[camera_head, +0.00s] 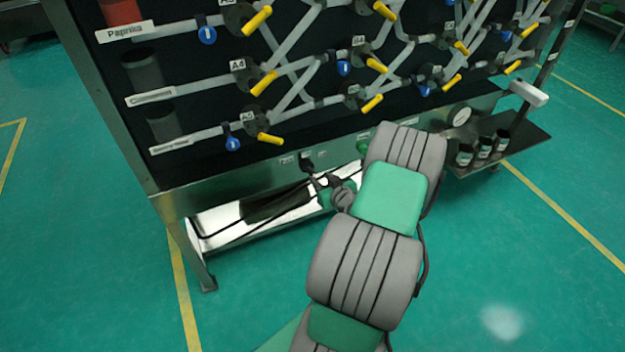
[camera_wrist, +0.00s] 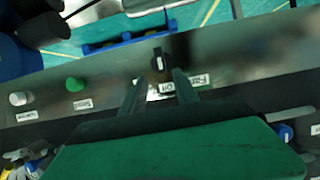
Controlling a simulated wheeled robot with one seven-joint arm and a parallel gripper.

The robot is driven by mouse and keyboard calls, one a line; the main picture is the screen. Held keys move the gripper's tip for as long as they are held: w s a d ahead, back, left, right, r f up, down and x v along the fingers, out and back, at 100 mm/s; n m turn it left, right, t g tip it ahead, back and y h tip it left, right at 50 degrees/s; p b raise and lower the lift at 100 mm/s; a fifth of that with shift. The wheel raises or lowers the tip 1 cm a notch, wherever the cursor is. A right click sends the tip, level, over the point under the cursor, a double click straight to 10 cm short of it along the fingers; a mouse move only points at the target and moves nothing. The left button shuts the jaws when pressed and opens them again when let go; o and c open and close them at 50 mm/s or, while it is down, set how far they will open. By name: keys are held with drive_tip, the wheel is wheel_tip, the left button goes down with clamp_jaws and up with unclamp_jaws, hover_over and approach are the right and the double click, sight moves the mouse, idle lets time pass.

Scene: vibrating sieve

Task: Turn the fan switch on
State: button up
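The fan switch is a small black knob (camera_wrist: 157,62) on the metal front panel. In the wrist view a white label that appears to read "Fan" lies beside it, partly crossed by a finger. In the head view the black switch (camera_head: 306,161) sits on the lower panel strip. My gripper (camera_wrist: 160,80) is open, with its two fingers apart and the knob between and just beyond their tips. I cannot tell whether either finger touches it. In the head view my gripper (camera_head: 322,184) is at the panel, just below the switch, partly hidden by my arm.
A green button (camera_wrist: 75,84) and a pale knob (camera_wrist: 18,98) are on the same panel, to the left in the wrist view. Yellow-handled valves (camera_head: 269,138) and pipes are above the panel. A side shelf holds several dark jars (camera_head: 484,148).

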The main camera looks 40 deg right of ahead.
sight(314, 173)
drive_tip(key=x, duration=0.6)
drive_tip(key=shift+w+f, duration=0.1)
drive_tip(key=shift+w, duration=0.35)
clamp_jaws()
